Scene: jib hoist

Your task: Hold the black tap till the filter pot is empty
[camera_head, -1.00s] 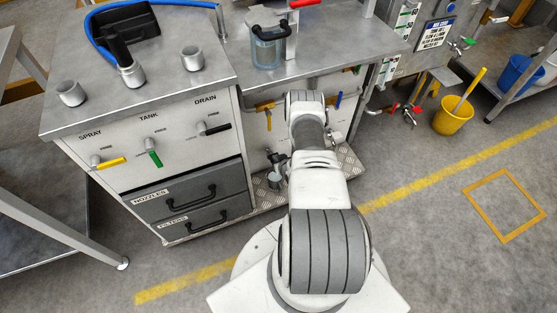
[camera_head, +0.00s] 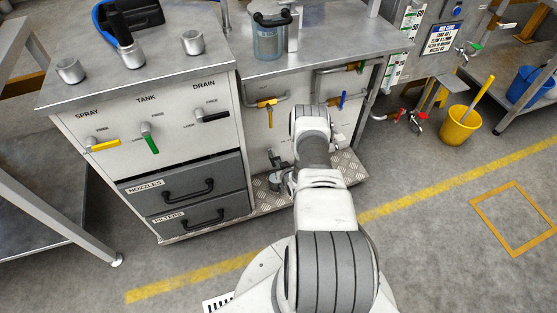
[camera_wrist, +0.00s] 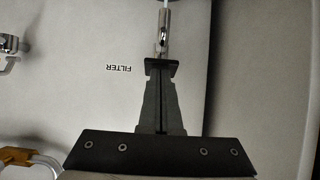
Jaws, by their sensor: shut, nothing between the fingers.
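In the wrist view, my gripper (camera_wrist: 161,68) is shut and empty, pointing at a pale panel with an upside-down FILTER label (camera_wrist: 118,68). A metal fitting (camera_wrist: 163,30) lies just beyond the fingertips; I cannot tell whether they touch it. In the head view, my arm hides the gripper. A black lever tap (camera_head: 212,116) sits under the DRAIN label. A small dark fitting (camera_head: 275,157) stands low on the cabinet above a grey cup (camera_head: 275,182); I cannot tell if it is the filter tap. A clear bluish pot with a black handle (camera_head: 268,42) stands on the counter.
Yellow (camera_head: 103,145) and green (camera_head: 149,143) levers are on the left cabinet. A yellow-handled tap (camera_head: 267,103) and a blue-handled tap (camera_head: 342,99) are under the counter. A yellow bucket (camera_head: 458,128) stands right.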

